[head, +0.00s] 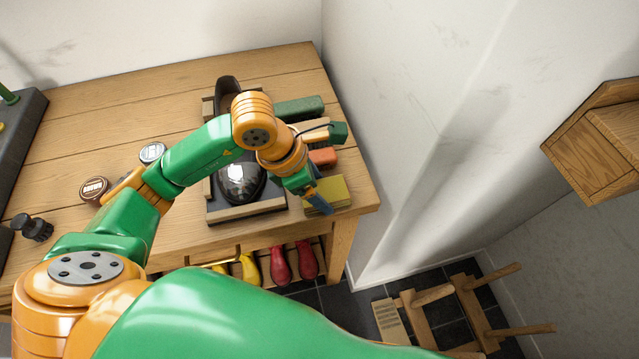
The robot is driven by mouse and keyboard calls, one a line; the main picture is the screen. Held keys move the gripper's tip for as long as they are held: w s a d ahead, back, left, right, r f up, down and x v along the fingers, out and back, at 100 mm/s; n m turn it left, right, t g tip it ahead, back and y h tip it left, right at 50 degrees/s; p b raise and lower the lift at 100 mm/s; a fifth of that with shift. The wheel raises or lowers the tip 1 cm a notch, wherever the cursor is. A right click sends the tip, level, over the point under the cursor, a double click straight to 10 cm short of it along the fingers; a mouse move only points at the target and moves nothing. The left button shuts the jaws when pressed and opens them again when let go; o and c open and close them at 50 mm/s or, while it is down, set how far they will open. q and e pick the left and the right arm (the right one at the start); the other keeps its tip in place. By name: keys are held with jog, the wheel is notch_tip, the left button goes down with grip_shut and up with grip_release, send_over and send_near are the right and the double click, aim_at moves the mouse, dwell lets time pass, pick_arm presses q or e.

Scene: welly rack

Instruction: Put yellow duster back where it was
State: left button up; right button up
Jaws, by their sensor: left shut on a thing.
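The yellow duster (332,190) is a folded, olive-yellow block at the right front corner of the wooden bench. My left gripper (316,203) reaches down from above, its blue fingers at the duster's left side, and is shut on it. Part of the duster's left edge is hidden by the fingers. I cannot tell whether the duster touches the bench top or is slightly above it. My right gripper is not in view.
A black shoe (240,185) lies on a tray left of the duster. An orange-red block (323,157) and a green block (299,108) lie behind the duster. Tins (94,189) stand at left. Red boots (279,266) stand below; a wooden rack (466,312) is on the floor.

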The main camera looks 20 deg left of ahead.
pick_arm(q)
jog(key=shift+f+b, duration=0.25)
jog(key=shift+b, duration=0.05)
jog(key=o, duration=0.9)
jog(key=shift+r, duration=0.1)
jog(key=shift+r, duration=0.1)
jog(key=shift+r+p, duration=0.3)
jog(key=shift+p, duration=0.05)
jog(key=v, duration=1.1)
jog(key=shift+a+r, duration=0.15)
jog(key=shift+r, duration=0.1)
jog(key=shift+s, duration=0.15)
